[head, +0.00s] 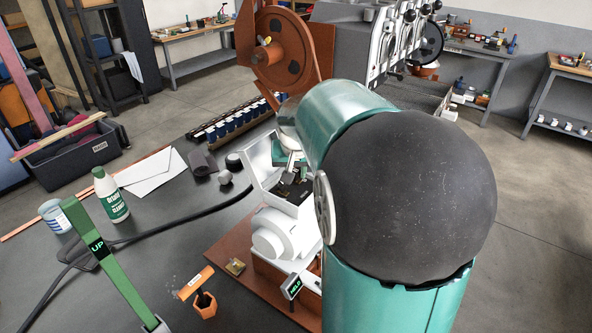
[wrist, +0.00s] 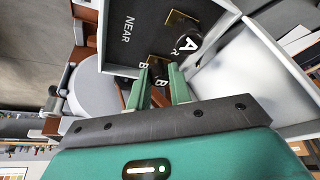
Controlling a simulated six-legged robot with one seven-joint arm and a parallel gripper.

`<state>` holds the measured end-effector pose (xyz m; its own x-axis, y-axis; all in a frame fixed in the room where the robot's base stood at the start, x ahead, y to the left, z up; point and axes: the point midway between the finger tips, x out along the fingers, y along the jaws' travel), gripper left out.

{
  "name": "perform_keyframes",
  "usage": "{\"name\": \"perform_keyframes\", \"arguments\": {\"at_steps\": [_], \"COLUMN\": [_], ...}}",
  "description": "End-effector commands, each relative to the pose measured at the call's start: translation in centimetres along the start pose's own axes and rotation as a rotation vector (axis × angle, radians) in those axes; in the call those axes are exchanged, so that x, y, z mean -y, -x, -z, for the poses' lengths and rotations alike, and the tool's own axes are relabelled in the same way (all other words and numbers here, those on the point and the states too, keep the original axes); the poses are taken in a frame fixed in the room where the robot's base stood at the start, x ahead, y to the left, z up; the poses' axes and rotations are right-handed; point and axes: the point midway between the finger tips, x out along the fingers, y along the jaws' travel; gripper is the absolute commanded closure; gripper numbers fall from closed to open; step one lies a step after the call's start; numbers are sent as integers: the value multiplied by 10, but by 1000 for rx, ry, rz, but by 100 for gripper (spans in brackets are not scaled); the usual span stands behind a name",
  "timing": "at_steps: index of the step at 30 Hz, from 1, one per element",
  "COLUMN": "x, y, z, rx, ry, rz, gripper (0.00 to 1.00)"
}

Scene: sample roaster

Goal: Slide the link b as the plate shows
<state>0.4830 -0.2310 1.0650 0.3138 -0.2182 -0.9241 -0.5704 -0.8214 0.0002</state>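In the wrist view a dark plate (wrist: 122,60) carries the word NEAR, a round marker A and letters B. A brass-edged link beside the A (wrist: 183,19) shows near the top. A second small brass-edged piece by the letters B, seemingly link b (wrist: 158,66), lies at my fingertips and is partly hidden. My gripper (wrist: 160,72) has its two green fingers apart, with this piece between or just beyond the tips; contact is not clear. In the head view the white housing (head: 262,170) holds the dark plate, and my arm hides much of it and the gripper.
A white round-fronted machine part (head: 270,240) stands in front on a brown base (head: 232,247). An orange wheel (head: 262,58) stands behind.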

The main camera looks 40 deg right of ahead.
Motion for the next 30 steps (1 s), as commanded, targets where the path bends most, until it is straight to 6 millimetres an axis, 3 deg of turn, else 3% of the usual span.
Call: {"name": "perform_keyframes", "arguments": {"at_steps": [7, 15, 22, 23, 26, 30], "x": [-2, -28, -29, -29, -29, -28], "y": [1, 8, 8, 8, 8, 8], "z": [-1, -18, -18, -18, -19, -18], "rx": [-1, -2, 0, 0, 0, 0], "ry": [-1, -2, -1, -1, -1, -1], "rz": [0, 0, -1, -1, -1, -1], "gripper": [100, 100, 100, 78, 59, 57]}}
